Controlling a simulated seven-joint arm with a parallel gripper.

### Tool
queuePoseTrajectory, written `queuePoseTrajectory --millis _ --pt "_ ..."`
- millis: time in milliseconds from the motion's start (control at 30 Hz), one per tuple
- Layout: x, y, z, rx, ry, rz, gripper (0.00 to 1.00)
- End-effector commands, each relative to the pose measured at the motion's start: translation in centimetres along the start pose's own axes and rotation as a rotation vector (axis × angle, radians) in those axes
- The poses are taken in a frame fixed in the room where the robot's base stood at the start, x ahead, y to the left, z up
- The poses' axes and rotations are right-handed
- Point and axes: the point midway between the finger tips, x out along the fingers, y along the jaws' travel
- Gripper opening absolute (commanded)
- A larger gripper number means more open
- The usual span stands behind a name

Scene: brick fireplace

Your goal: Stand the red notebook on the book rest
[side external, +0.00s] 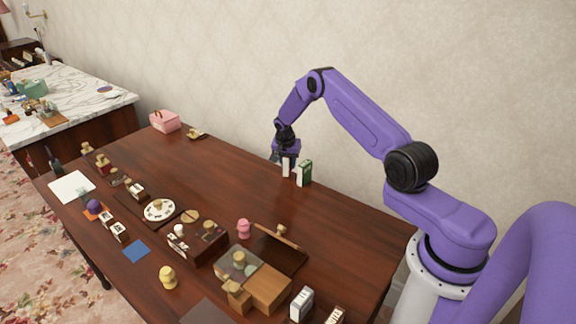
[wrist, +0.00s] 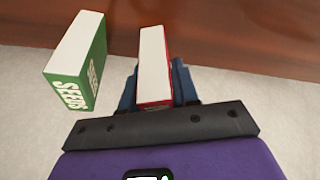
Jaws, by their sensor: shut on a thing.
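The red notebook (wrist: 154,65) is upright in the wrist view, with its white page edge facing the camera and a thin red cover edge showing. My gripper (wrist: 157,88) is shut on it, with one blue finger on each side. In the side external view the notebook (side external: 287,168) shows as a pale narrow block under my gripper (side external: 284,155), near the wall side of the table. I cannot tell whether its bottom touches the table. A dark slanted board (side external: 281,250) nearer the front may be the book rest; I cannot tell for sure.
A green box marked SEEDS (wrist: 78,62) stands close beside the notebook; it also shows in the side external view (side external: 304,173). Several small objects crowd the table's front half. A pink box (side external: 164,121) stands at the far end. The tabletop left of my gripper is mostly clear.

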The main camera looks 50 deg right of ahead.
Motion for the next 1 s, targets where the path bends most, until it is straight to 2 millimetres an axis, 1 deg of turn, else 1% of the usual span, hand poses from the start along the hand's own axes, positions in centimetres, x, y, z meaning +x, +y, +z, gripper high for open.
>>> queuePoseTrajectory --millis 33,133,533,567,600,633,900,1000 --pt "0.6 0.0 0.2 0.0 0.0 0.0 0.0" --pt "1.3 0.0 0.3 0.001 0.001 -0.001 0.0" --pt "1.6 0.0 0.5 0.001 0.001 -0.001 0.0" --pt "1.7 0.0 0.5 0.001 0.001 -0.001 0.33" --pt "1.6 0.0 0.5 0.001 0.001 -0.001 0.46" --pt "1.6 0.0 0.5 0.001 0.001 -0.001 0.55" --pt "1.6 0.0 0.5 0.001 0.001 -0.001 0.55" --pt "1.3 0.0 0.4 0.001 0.002 -0.002 0.55"
